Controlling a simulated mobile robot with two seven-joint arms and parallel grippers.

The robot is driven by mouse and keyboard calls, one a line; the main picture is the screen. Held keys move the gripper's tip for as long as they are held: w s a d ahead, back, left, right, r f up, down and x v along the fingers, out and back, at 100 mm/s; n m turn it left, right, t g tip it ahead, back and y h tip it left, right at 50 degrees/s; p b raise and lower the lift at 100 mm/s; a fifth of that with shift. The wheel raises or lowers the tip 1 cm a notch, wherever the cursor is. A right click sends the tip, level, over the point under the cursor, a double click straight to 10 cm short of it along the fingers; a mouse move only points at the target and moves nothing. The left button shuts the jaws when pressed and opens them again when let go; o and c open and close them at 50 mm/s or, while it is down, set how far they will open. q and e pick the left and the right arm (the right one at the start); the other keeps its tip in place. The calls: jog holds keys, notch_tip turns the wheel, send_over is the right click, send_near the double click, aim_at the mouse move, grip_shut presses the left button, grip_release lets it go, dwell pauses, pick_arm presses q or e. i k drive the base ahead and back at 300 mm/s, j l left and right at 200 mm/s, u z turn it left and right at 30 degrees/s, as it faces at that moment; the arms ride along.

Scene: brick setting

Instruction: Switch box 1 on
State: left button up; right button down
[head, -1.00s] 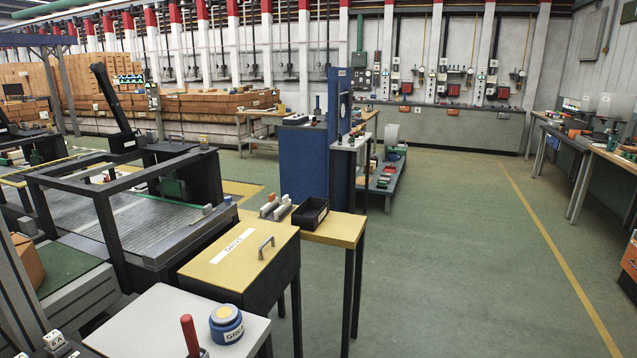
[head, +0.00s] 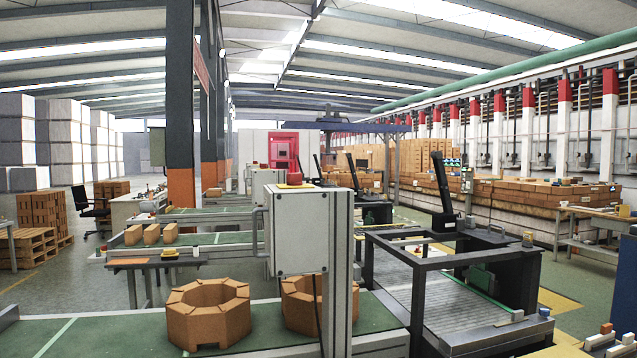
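A light grey control box (head: 297,230) on a grey post stands in the middle of the head view, close to me. A red button or knob sits on its top (head: 295,178). I cannot read a number on it, and no switch shows on the face toward me. Whether it is box 1 I cannot tell. Neither of my grippers is in view.
A green conveyor (head: 100,335) crosses the front, carrying octagonal brick rings (head: 208,314). A black-framed roller machine (head: 460,290) stands right of the post. An orange-and-grey column (head: 180,130) rises behind. Open floor (head: 45,285) lies at left, near pallets of bricks (head: 45,225).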

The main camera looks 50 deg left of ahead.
aim_at(293, 179)
jog(key=u, duration=3.25)
jog(key=i, duration=0.85)
